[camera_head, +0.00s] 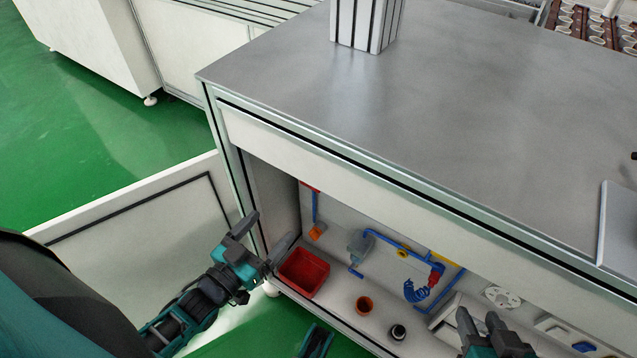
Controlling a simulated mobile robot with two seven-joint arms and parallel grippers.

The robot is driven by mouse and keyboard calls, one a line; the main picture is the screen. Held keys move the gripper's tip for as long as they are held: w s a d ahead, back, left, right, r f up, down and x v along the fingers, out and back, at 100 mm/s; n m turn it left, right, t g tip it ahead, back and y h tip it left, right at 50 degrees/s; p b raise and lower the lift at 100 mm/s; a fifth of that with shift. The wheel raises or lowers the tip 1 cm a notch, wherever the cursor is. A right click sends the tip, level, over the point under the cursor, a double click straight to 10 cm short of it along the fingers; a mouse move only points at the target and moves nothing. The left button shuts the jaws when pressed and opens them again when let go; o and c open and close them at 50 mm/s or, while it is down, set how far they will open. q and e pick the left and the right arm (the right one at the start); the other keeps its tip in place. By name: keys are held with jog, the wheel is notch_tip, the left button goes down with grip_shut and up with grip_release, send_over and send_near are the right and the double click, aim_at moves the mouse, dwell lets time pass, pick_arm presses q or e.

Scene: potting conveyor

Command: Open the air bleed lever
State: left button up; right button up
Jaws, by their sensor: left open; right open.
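Blue air piping (388,242) runs along the back wall inside the open cabinet under the bench. It carries a grey unit (359,243), a small yellow part (403,253), a red part (437,270) and a coiled blue hose (415,292). An orange part (317,231) hangs below a separate blue pipe at the left. I cannot tell which of these small parts is the air bleed lever. My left gripper (267,234) is open and empty at the cabinet's left front edge. My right gripper (479,319) is open at the lower right, in front of the cabinet.
A red bin (303,272), an orange-brown pot (364,305) and a dark round item (398,332) stand on the cabinet floor. The white door (150,232) stands open at left. The grey bench top (420,110) overhangs the opening. White parts (502,297) lie at right.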

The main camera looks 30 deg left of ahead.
pick_arm(q)
jog(key=w+d+b, duration=0.1)
jog(key=w+b, duration=0.2)
jog(key=w, duration=1)
jog(key=shift+d, duration=0.35)
pick_arm(e)
jog(key=shift+w+a+f, duration=0.35)
jog(key=shift+a+f, duration=0.2)
jog(key=shift+f, duration=0.1)
pick_arm(q)
jog(key=shift+w+f, duration=0.1)
jog(key=c, duration=0.9)
jog(key=shift+c, duration=0.8)
pick_arm(e)
jog(key=shift+s+d+f, duration=0.15)
jog(key=shift+s+f, duration=0.05)
jog(key=shift+f, duration=0.05)
